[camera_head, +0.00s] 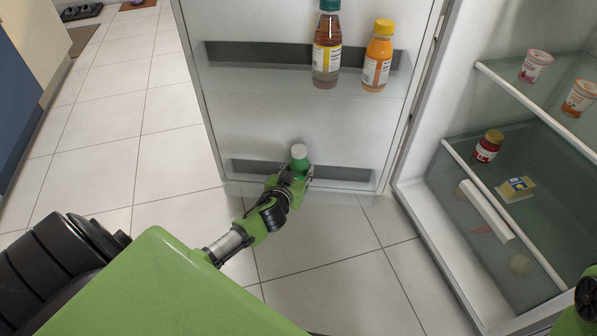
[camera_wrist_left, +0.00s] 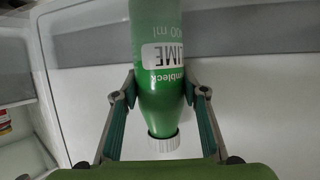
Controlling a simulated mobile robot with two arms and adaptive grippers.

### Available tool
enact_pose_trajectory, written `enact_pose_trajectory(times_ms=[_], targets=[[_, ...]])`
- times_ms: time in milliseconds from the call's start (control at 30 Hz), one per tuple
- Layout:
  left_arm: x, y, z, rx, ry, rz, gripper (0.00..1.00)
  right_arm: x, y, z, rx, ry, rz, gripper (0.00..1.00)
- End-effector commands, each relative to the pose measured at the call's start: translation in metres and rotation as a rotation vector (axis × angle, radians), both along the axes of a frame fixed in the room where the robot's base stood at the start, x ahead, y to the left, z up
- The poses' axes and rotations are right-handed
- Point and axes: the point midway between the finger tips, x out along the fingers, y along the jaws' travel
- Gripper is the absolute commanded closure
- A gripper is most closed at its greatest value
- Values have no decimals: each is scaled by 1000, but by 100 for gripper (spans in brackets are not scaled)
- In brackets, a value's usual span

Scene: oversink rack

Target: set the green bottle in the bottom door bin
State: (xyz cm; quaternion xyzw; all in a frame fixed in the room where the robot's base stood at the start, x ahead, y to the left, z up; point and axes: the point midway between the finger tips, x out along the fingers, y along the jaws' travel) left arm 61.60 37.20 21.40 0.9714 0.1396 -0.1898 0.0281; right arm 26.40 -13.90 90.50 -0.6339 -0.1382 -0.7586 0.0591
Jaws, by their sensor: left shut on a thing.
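The green bottle (camera_head: 299,160) has a white cap and is at the bottom door bin (camera_head: 345,174) of the open fridge door. My left gripper (camera_head: 291,178) is shut on it. In the left wrist view the green bottle (camera_wrist_left: 158,95) has a white label reading "LIME", and the fingers of my left gripper (camera_wrist_left: 160,95) are on both sides of it. Its lower part is hidden by the gripper in the head view, so I cannot tell whether it rests on the bin floor. Of my right arm only a small part shows at the lower right edge; its gripper is not seen.
The upper door bin (camera_head: 235,78) holds a brown bottle (camera_head: 327,45) with a green cap and an orange bottle (camera_head: 376,55). Fridge shelves at right hold cups, a red jar (camera_head: 488,146) and a yellow pack (camera_head: 515,189). The bottom bin is free right of the bottle.

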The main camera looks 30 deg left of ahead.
Motion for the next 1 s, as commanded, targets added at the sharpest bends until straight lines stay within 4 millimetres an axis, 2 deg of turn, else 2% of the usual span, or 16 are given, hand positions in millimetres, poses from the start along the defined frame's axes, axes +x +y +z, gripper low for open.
enact_pose_trajectory(times_ms=[167, 200, 233, 667, 767, 1000], targets=[[1, 0, -1, 0, -3, -1, 96, -1, 0, -1, 0, -3, 0, 100], [0, 0, -2, 1, 1, 0, 53, -2, 0, 1, 0, -6, 0, 100], [0, 0, -2, 1, 1, 0, 45, -2, 0, 1, 0, -6, 0, 100], [-2, -1, 2, -1, 2, 0, 44, -3, 0, 5, 0, -10, 1, 100], [-14, -5, 8, -3, 3, -1, 44, 5, -1, 3, 3, 20, 2, 100], [-61, -18, 29, -4, 4, 2, 44, 24, -3, -8, 7, 105, 4, 100]])
